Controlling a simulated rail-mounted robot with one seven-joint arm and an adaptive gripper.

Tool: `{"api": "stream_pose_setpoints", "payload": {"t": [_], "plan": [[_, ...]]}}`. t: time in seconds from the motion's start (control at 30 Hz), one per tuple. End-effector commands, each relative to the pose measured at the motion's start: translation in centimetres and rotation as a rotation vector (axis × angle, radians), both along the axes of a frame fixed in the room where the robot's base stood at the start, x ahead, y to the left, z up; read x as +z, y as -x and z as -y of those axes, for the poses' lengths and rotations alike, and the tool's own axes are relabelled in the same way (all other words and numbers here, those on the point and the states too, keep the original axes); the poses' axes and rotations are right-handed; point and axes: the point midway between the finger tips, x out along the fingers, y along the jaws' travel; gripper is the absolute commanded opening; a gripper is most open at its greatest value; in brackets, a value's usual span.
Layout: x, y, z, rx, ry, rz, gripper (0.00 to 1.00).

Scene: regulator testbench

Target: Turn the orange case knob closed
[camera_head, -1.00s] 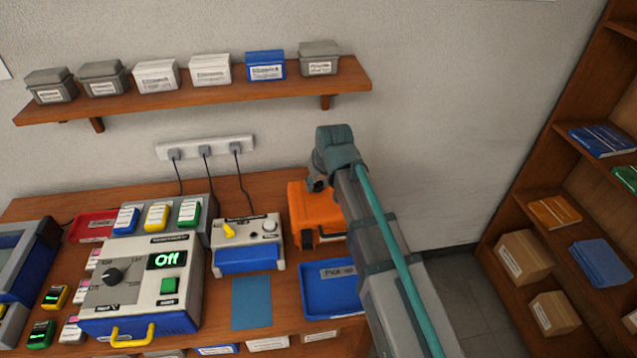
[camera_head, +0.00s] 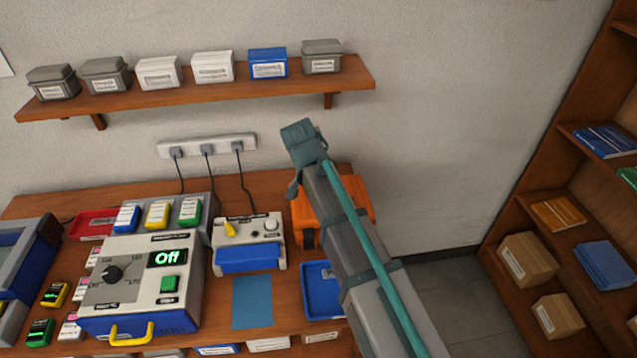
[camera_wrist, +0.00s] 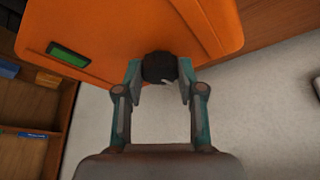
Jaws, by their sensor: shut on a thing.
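The orange case (camera_head: 303,216) stands on the wooden bench, partly hidden behind my arm in the head view. In the wrist view its orange face (camera_wrist: 115,35) fills the upper part, with a green display window (camera_wrist: 68,54). The dark round knob (camera_wrist: 159,67) sits at the case's edge, between my fingertips. My gripper (camera_wrist: 160,80) is shut on the knob, one finger on each side. In the head view the fingers and the knob are hidden behind my arm.
A blue tray (camera_head: 316,305) lies in front of the case, partly covered by my arm. A white and blue device (camera_head: 250,258) stands left of the case. A wall shelf (camera_head: 210,97) with small boxes is above, and a bookcase (camera_head: 513,203) stands at right.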

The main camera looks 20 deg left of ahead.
Motion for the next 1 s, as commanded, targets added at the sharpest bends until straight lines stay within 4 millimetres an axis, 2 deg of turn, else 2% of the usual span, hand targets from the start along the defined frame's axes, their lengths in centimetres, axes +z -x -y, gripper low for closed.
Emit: {"api": "stream_pose_setpoints", "payload": {"t": [0.3, 0.87, 0.9, 1.0], "plan": [[-0.02, -0.09, -0.19, -0.142, -0.002, -0.001, 0.04], [0.00, -0.03, -0.15, -0.176, -0.002, -0.001, 0.04], [0.00, -0.03, -0.14, -0.175, -0.001, -0.001, 0.42], [0.00, -0.03, -0.14, -0.175, -0.001, -0.001, 0.58]]}}
